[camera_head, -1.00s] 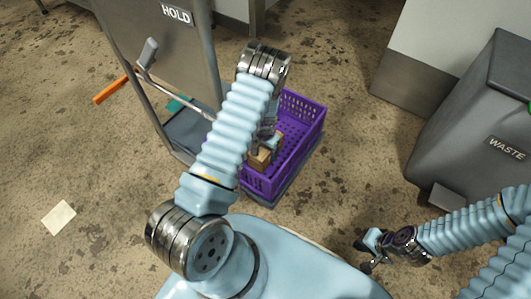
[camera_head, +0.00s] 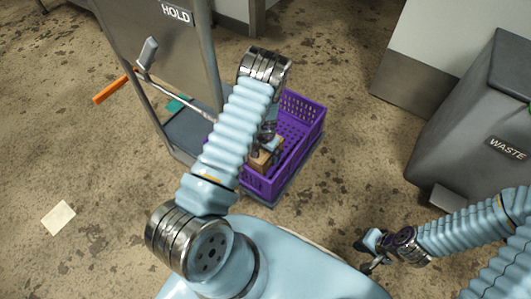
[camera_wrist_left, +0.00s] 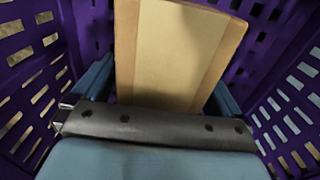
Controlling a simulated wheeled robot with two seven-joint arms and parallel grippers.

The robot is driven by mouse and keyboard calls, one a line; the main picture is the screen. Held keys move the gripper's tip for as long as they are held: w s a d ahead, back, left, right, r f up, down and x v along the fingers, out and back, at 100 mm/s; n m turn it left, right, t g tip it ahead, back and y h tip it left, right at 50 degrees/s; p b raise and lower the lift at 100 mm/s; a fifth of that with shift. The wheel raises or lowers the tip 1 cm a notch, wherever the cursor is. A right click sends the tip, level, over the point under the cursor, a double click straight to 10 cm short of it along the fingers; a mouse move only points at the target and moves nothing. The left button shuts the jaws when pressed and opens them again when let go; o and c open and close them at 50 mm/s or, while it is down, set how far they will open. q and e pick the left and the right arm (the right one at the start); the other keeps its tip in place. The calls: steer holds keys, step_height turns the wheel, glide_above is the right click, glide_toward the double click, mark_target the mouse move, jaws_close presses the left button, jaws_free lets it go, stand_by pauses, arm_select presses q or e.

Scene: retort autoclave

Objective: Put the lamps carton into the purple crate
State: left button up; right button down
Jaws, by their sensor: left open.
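The lamps carton (camera_head: 262,159), a small brown box, is inside the purple crate (camera_head: 311,125), near its front-left side. In the left wrist view the carton (camera_wrist_left: 172,55) shows its tan face with lighter and darker bands, between the purple slotted walls (camera_wrist_left: 28,50). My left gripper (camera_wrist_left: 160,95) is open, with one blue finger on each side of the carton; I cannot tell if they touch it. In the head view my left arm hides most of this gripper and part of the carton. My right gripper (camera_head: 369,252) is empty, above the floor at the lower right, its fingers apart.
A grey WASTE bin (camera_head: 470,120) stands at the right. A pale sheet (camera_head: 58,217) lies on the floor at the left. Floor right of the crate is clear.

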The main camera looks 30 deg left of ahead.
arm_select(q)
step_height(320, 180, up, 12)
steer(key=shift+f+p, duration=0.25)
steer(key=shift+p, duration=0.5)
